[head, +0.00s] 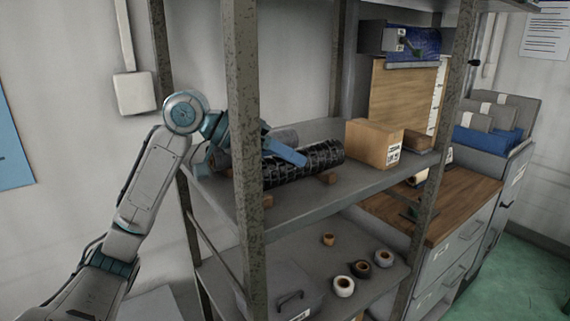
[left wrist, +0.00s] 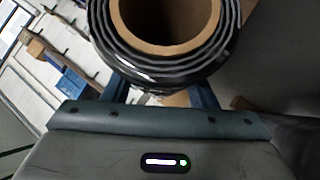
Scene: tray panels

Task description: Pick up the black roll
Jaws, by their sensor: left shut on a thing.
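The black roll (head: 320,157) lies on its side at the upper shelf, with small wooden blocks by it. My left gripper (head: 284,152) reaches in past the shelf post, its blue fingers over the roll. In the left wrist view the end of the black roll (left wrist: 165,70) faces the camera, with a brown cardboard core. The gripper's fingers (left wrist: 160,95) are on both sides of it, shut on it. The head view does not clearly show whether the roll is raised off its blocks. My right gripper is not in view.
A cardboard box (head: 374,144) stands to the right on the shelf (head: 350,190). A metal post (head: 245,110) stands in front of my arm. Several tape rolls and a grey bin (head: 285,300) are on the lower shelf.

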